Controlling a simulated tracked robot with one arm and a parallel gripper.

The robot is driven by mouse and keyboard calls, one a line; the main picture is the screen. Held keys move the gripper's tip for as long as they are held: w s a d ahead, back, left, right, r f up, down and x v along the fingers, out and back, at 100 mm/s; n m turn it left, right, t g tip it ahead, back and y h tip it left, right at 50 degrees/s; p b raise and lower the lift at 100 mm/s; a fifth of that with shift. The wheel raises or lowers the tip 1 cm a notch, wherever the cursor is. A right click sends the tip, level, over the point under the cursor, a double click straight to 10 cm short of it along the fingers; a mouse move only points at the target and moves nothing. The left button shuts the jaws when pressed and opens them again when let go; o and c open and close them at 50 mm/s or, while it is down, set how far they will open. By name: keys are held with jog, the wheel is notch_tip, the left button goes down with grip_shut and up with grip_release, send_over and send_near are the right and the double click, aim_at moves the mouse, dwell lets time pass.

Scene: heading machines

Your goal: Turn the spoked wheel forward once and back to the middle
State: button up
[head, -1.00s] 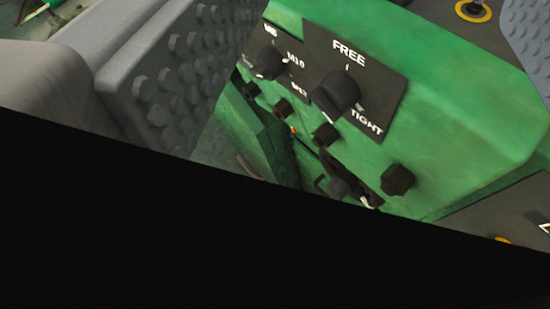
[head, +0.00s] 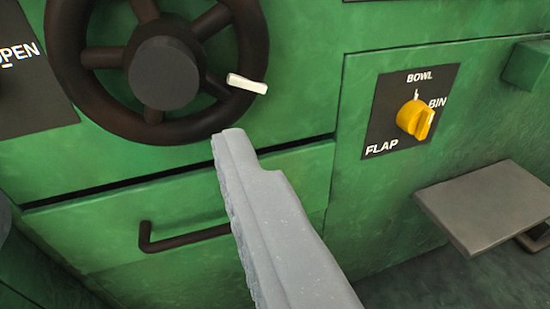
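The spoked wheel (head: 165,73) is dark and round with a thick hub, on the green machine front at the upper left of the head view. Its top edge is cut off by the frame. A white marker (head: 247,84) is at its right side, on or near the rim, pointing to the right and slightly down. My gripper (head: 232,142) reaches up from the bottom middle as one grey ridged shape. Its tip is just below the wheel's lower right rim in the picture. I cannot tell whether it touches the rim or whether its fingers are apart.
Below the wheel is a green drawer front with a dark bar handle (head: 185,237). To the right is a yellow knob (head: 414,118) on a black plate marked BOWL, BIN and FLAP. A grey ledge (head: 490,205) sticks out at the lower right.

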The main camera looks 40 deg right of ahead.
aim_at(177, 82)
jog(key=shift+h, duration=0.4)
jog(key=b+x, duration=0.1)
jog(key=x, duration=0.3)
jog(key=b+x, duration=0.1)
jog(key=x, duration=0.3)
jog(key=d+b+x, duration=0.1)
jog(key=x, duration=0.3)
jog(key=shift+w+d+f, duration=0.1)
jog(key=shift+d+f, duration=0.1)
jog(key=shift+f, duration=0.25)
grip_shut()
jog(key=shift+d+f, duration=0.1)
jog(key=shift+d, duration=0.35)
jog(key=shift+a+p, duration=0.1)
jog(key=shift+p, duration=0.2)
